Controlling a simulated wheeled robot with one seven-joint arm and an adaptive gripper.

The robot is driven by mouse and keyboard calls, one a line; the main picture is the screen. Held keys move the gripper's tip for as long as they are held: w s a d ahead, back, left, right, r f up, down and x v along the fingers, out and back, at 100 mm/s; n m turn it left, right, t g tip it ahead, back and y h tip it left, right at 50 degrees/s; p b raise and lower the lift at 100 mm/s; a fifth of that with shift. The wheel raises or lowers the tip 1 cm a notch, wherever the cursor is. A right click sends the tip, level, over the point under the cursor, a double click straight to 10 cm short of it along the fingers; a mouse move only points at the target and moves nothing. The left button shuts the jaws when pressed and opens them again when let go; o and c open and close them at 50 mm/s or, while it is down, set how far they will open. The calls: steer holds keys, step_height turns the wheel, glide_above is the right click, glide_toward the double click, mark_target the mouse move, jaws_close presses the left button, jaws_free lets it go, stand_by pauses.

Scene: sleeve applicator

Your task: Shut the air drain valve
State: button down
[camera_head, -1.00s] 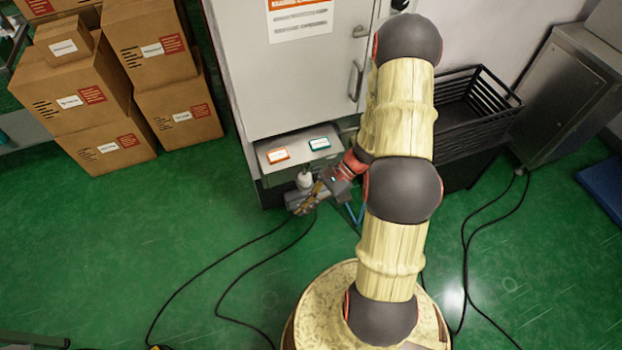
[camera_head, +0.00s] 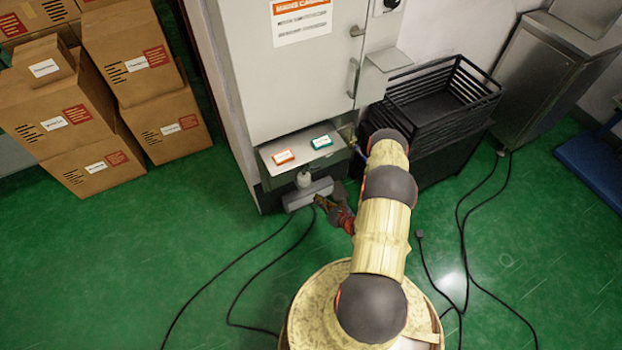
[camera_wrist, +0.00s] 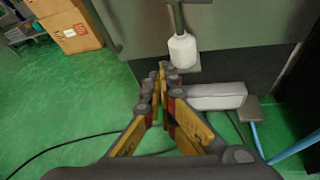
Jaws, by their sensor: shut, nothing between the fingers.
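No part is clearly recognisable as the air drain valve. Under the front ledge of the cabinet hangs a white bowl-shaped fitting (camera_head: 303,179), also in the wrist view (camera_wrist: 183,50). Below it is a light grey horizontal bar (camera_head: 305,196), which shows in the wrist view (camera_wrist: 216,96) to the right of my fingers. At its right end is a darker grey block (camera_wrist: 251,109) with blue tubes (camera_wrist: 255,138). My gripper (camera_head: 320,201) is shut and empty, close in front of the bar. In the wrist view its fingertips (camera_wrist: 163,70) meet left of and below the white fitting; contact cannot be told.
The cabinet (camera_head: 285,90) has a ledge (camera_head: 301,151) with an orange and a green label. Black crates (camera_head: 440,105) stand at right, cardboard boxes (camera_head: 125,85) at left. Black cables (camera_head: 235,290) cross the otherwise clear green floor (camera_head: 130,270).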

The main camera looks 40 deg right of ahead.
mark_target(312, 167)
steer(key=w+d+f+m+h+b, duration=0.1)
steer(key=w+d+f+h+b, duration=0.15)
steer(key=w+d, duration=0.55)
steer(key=r, duration=0.1)
steer(key=w+a+r, duration=0.1)
steer(key=r+b, duration=0.1)
steer(key=r, duration=0.1)
steer(key=shift+w+a+r, duration=0.1)
steer(key=shift+w+a, duration=0.1)
steer(key=shift+w, duration=0.1)
steer(key=shift+d, duration=0.1)
